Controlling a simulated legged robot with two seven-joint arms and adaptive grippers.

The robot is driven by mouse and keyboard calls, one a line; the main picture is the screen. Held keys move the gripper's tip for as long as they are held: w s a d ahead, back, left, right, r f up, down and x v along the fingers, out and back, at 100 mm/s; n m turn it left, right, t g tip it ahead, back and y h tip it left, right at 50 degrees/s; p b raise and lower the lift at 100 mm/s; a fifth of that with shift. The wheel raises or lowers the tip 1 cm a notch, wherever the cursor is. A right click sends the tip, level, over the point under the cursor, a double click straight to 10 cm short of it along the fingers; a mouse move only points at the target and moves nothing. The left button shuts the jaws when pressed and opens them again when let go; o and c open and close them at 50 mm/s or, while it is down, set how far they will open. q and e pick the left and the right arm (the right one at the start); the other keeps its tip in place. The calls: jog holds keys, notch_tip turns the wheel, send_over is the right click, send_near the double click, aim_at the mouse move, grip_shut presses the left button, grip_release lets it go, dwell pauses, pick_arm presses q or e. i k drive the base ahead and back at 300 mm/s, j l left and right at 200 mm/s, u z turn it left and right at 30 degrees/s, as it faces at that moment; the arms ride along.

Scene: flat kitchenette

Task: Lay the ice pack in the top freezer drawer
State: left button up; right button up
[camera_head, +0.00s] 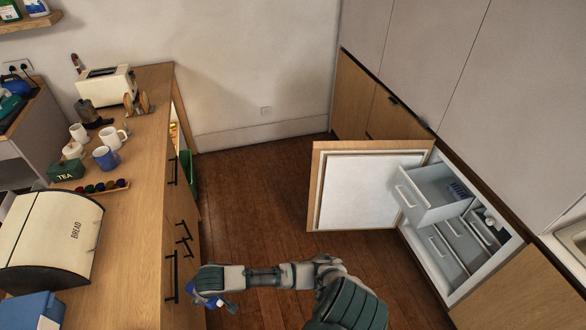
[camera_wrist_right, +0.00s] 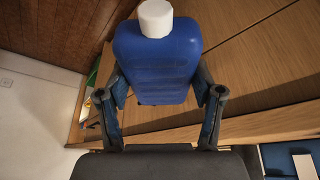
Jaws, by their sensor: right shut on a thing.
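The ice pack is a blue bottle-shaped block (camera_wrist_right: 158,60) with a white cap, seen in the right wrist view. My right gripper (camera_wrist_right: 162,97) is shut on it, one finger on each side. In the head view this gripper (camera_head: 208,298) is at the lower left beside the wooden counter's drawer fronts, with a bit of the blue pack (camera_head: 205,301) showing. The top freezer drawer (camera_head: 428,208) is pulled out at the right, with a small blue patterned thing inside its far end. The gripper is well to the left of the drawer. My left gripper is not in view.
The freezer door (camera_head: 365,190) stands open left of the drawer. Lower freezer drawers (camera_head: 448,250) sit pushed in. The wooden floor (camera_head: 260,190) between counter and freezer is clear. A bread bin (camera_head: 45,240), mugs (camera_head: 107,157) and toaster (camera_head: 107,86) stand on the counter.

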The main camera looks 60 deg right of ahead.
aim_at(433, 200)
jog(key=l+z, duration=0.15)
jog(key=z, duration=0.3)
jog(key=l+z, duration=0.15)
jog(key=z, duration=0.3)
jog(key=i+l+z, duration=0.1)
jog(key=z, duration=0.4)
jog(key=i+l+z, duration=0.1)
jog(key=z, duration=0.35)
jog(key=i+l+z, duration=0.45)
jog(key=i, duration=0.35)
jog(key=i+z, duration=0.5)
jog(key=i, duration=0.5)
